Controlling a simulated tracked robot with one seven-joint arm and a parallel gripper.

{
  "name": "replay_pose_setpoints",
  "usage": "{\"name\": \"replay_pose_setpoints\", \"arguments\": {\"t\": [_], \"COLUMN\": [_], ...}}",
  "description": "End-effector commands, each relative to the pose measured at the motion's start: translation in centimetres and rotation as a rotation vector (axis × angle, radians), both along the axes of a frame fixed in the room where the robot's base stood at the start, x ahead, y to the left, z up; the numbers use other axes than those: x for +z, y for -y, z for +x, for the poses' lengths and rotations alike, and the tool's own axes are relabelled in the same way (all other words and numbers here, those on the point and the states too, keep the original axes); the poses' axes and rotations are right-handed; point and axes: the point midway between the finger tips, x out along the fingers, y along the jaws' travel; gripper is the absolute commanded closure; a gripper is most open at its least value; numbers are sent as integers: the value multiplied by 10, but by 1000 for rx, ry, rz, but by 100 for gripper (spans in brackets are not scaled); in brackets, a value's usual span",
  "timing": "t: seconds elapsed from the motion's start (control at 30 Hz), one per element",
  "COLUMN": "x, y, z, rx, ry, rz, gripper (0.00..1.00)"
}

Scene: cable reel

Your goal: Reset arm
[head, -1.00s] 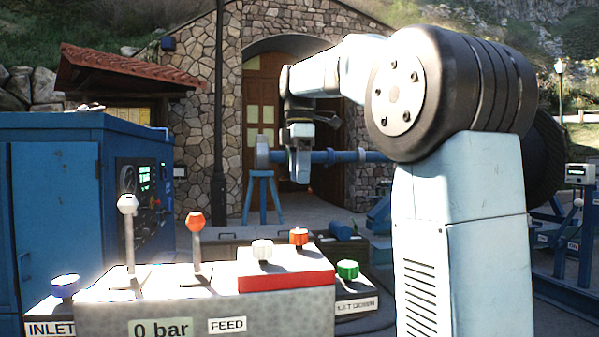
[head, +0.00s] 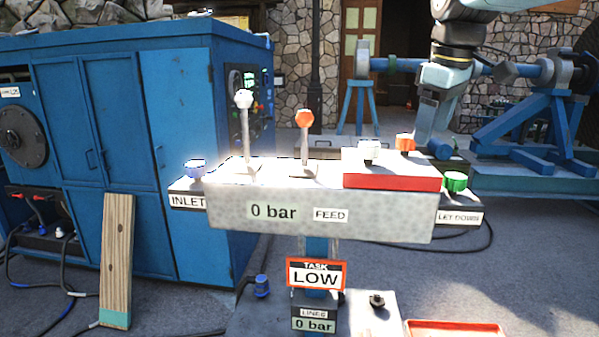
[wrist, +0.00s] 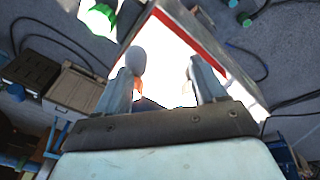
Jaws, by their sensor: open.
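My gripper (head: 432,135) hangs from the arm at the upper right of the head view, over or behind the right end of the control console (head: 320,215). In the wrist view my gripper (wrist: 164,72) shows two fingers spread apart with nothing held between them. The console's bright top and red edge (wrist: 190,40) lie beyond the fingers. In the head view, an orange knob (head: 405,142) appears close to the fingers; contact cannot be told. A green knob (head: 455,181) is right of it and also shows in the wrist view (wrist: 100,17).
The console has a white-topped lever (head: 244,99), an orange-topped lever (head: 304,119), a white knob (head: 369,150) and a blue inlet knob (head: 195,168). A blue cabinet (head: 100,140) stands left, with a wooden plank (head: 117,260) before it. Blue reel stands (head: 530,130) are behind right.

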Motion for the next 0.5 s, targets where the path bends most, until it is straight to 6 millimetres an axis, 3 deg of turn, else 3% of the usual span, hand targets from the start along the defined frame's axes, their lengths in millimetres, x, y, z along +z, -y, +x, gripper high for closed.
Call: {"name": "replay_pose_setpoints", "arguments": {"t": [0.03, 0.3, 0.5], "x": [-12, -84, -130], "y": [-1, -6, -8], "z": [-15, -78, -110], "rx": [-60, -407, -602], "ry": [22, 141, 205], "rz": [15, 130, 213], "gripper": [30, 30, 30]}}
